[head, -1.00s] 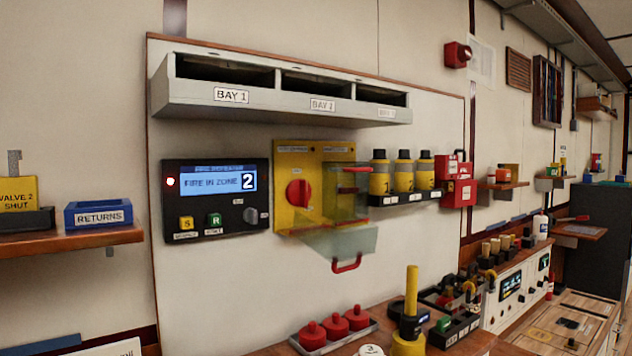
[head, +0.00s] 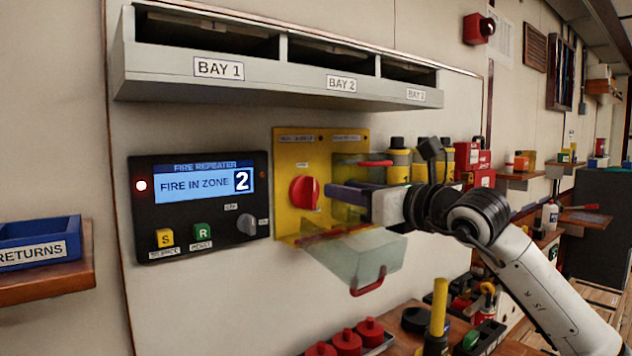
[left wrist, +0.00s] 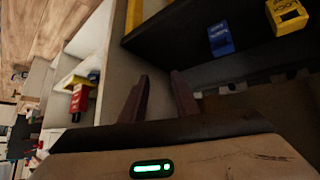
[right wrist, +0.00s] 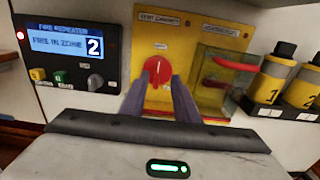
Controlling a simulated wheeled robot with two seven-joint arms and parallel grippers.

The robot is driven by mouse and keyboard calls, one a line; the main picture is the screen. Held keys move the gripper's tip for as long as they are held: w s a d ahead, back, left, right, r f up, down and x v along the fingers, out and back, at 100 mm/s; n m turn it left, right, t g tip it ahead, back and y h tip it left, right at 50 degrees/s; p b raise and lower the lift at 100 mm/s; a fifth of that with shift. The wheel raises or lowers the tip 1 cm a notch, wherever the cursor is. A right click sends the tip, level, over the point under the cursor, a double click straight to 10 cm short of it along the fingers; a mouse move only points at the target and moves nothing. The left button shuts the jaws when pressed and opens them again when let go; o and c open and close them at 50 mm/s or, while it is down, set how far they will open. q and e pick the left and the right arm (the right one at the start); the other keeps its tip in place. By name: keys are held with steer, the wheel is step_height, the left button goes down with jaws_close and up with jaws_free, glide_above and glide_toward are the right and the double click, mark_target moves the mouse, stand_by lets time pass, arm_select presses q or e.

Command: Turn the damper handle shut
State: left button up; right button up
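The red round handle (head: 304,193) is on the left half of a yellow panel (head: 288,150) on the wall; its small labels are too blurred to read surely. In the right wrist view the handle (right wrist: 157,70) shows a pale mark at its top. My right gripper (head: 330,193) reaches in from the right, its fingers at the handle's height, just right of it. In the right wrist view its two fingers (right wrist: 160,90) are apart, with the handle straight ahead between the tips. Contact cannot be told. My left gripper (left wrist: 158,85) is open and empty, away from the panel.
A clear cover with a red pull (head: 370,282) hangs out below the panel. A greenish see-through box with a red bar (head: 375,163) is right of the handle. A fire repeater (head: 200,205) is at left, the bay shelf (head: 180,62) above, several yellow bottles (right wrist: 275,75) at right.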

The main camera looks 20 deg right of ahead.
mark_target(315, 184)
steer(key=p+x, duration=0.2)
steer(key=x, duration=0.5)
steer(key=shift+a+r, duration=0.1)
steer(key=shift+a, duration=0.05)
steer(key=shift+w+a, duration=0.1)
steer(key=shift+w, duration=0.2)
steer(key=shift+w+a, duration=0.1)
steer(key=shift+w, duration=0.1)
jaws_close()
